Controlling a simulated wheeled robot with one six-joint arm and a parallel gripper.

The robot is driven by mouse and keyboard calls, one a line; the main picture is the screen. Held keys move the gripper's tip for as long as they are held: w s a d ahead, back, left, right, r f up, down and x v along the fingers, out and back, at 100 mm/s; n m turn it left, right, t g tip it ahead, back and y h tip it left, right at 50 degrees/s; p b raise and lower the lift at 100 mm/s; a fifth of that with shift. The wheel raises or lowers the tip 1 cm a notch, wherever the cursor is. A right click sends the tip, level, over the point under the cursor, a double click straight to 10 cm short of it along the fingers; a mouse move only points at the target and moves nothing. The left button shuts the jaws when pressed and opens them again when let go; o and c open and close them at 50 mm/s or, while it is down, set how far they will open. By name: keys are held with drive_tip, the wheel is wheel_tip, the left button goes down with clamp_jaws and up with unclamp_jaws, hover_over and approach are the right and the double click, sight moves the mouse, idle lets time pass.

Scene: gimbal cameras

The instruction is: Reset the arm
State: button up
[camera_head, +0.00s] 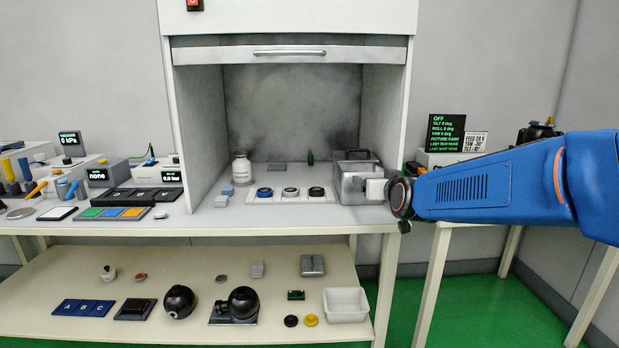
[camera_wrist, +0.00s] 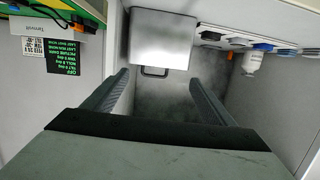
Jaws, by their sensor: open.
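My blue arm (camera_head: 490,188) reaches in from the right in the head view. It ends at my gripper (camera_head: 377,190), in front of the right side of the fume hood (camera_head: 292,41). In the wrist view my gripper (camera_wrist: 160,82) shows two dark fingers spread wide with nothing between them. A grey metal box (camera_wrist: 163,38) with a handle is beyond the fingertips there. In the head view this box (camera_head: 352,172) stands at the hood's right wall, partly hidden by my gripper. I cannot tell the exact gap between them.
In the hood stand a white bottle (camera_head: 241,168) and a white strip (camera_head: 262,195) with several round pieces. Instruments crowd the bench at left. A display (camera_head: 446,133) stands on the right table. The lower shelf (camera_head: 60,270) holds black spheres and a white bin (camera_head: 345,304).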

drive_tip(key=s+d+f+g, duration=0.2)
drive_tip(key=s+f, duration=0.4)
drive_tip(key=s, duration=0.8)
drive_tip(key=s+d+f+g, duration=0.2)
drive_tip(key=s+f+g, duration=0.3)
drive_tip(key=s, duration=0.9)
drive_tip(key=s+d+f+g, duration=0.2)
drive_tip(key=s+f, duration=0.4)
drive_tip(key=s, duration=0.8)
drive_tip(key=shift+s+d+f+m+g+h, duration=0.3)
drive_tip(key=shift+s+g+h, duration=0.1)
drive_tip(key=shift+g, duration=0.5)
